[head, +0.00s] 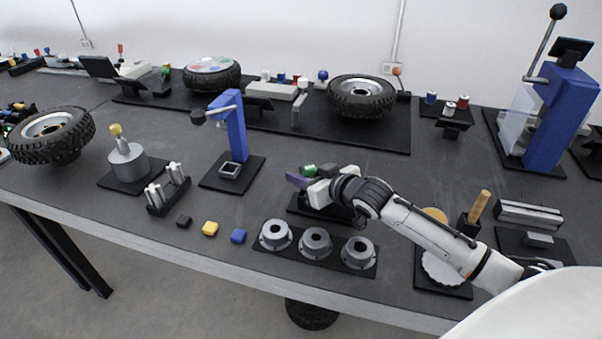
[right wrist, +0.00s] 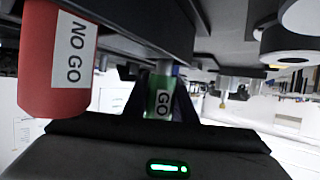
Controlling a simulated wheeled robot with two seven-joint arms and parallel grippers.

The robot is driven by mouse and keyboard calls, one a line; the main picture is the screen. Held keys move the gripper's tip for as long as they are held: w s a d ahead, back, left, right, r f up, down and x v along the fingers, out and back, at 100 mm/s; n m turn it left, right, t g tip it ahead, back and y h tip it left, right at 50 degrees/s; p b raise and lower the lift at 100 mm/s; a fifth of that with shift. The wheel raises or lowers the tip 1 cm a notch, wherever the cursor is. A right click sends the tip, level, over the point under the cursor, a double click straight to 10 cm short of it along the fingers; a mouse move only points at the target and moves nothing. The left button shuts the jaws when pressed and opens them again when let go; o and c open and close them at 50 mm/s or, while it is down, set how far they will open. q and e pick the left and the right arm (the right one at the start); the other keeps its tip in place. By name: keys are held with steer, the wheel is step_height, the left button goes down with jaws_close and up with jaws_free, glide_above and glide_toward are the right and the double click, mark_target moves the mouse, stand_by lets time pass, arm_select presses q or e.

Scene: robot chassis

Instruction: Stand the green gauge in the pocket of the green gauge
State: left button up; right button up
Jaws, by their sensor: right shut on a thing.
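The green gauge (head: 309,170), a green cylinder, shows just above my right gripper (head: 314,187) in the head view. In the right wrist view the green gauge (right wrist: 162,98), labelled GO, is between the dark fingers of my right gripper (right wrist: 160,104), which is shut on it. A short grey pin shows between its green body and the black gauge stand (right wrist: 135,45). The stand (head: 300,208) is under my gripper in the head view. Its green pocket is hidden, and I cannot tell whether the pin is in it. My left gripper is not in view.
A red NO GO gauge (right wrist: 58,62) is close beside my right gripper at the stand. A base with three grey rings (head: 316,240) lies in front. A blue press (head: 232,130) stands to the left. Clear table lies behind the stand.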

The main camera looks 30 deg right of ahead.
steer(key=shift+f, duration=0.4)
stand_by(0.4)
